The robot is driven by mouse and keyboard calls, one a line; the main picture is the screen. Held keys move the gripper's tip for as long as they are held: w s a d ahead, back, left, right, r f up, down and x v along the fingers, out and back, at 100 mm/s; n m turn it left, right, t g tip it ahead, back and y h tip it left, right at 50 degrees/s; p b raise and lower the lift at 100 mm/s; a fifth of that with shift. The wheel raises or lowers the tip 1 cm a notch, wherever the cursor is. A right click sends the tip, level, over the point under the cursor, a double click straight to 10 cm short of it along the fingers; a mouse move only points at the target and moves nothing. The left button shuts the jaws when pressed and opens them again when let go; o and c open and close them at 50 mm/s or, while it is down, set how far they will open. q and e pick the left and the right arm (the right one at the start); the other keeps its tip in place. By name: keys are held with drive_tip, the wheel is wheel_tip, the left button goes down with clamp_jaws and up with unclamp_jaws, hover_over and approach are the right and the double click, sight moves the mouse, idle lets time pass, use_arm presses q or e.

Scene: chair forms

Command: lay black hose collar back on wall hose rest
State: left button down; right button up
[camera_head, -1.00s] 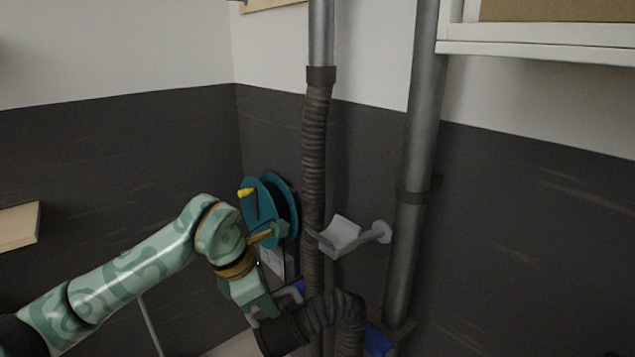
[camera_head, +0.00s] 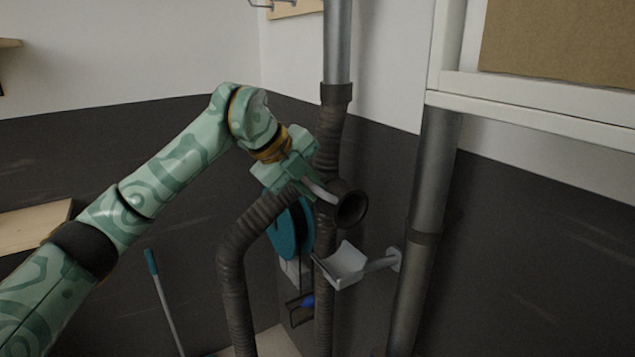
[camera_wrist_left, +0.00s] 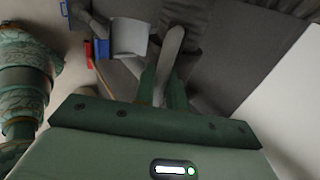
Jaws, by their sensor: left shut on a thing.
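The black hose collar (camera_head: 351,209) is the dark round open end of a ribbed hose (camera_head: 234,262), with a pale grey handle. My left gripper (camera_head: 308,186) is shut on that handle and holds the collar in the air. The wall hose rest (camera_head: 345,270) is a light grey curved cradle on a short arm. The collar is above the rest and apart from it. In the left wrist view the dark collar (camera_wrist_left: 190,14) is at the top and the pale cradle (camera_wrist_left: 130,37) is left of it. My right gripper is not in view.
A teal reel (camera_head: 289,235) is behind the hose. A grey vertical pipe (camera_head: 431,185) stands right of the rest. A white-framed board (camera_head: 540,110) juts in at upper right. The space just above the cradle is free.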

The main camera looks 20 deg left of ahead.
use_arm(q)
drive_tip(key=shift+s+a+f+b, duration=0.15)
drive_tip(key=shift+f+b, duration=0.35)
drive_tip(key=shift+f, duration=0.15)
wheel_tip(320, 180, down, 10)
drive_tip(key=b, duration=0.7)
drive_tip(key=c, duration=1.4)
unclamp_jaws()
drive_tip(key=shift+o, duration=0.2)
drive_tip(key=p+v, duration=0.1)
drive_tip(key=v, duration=1.5)
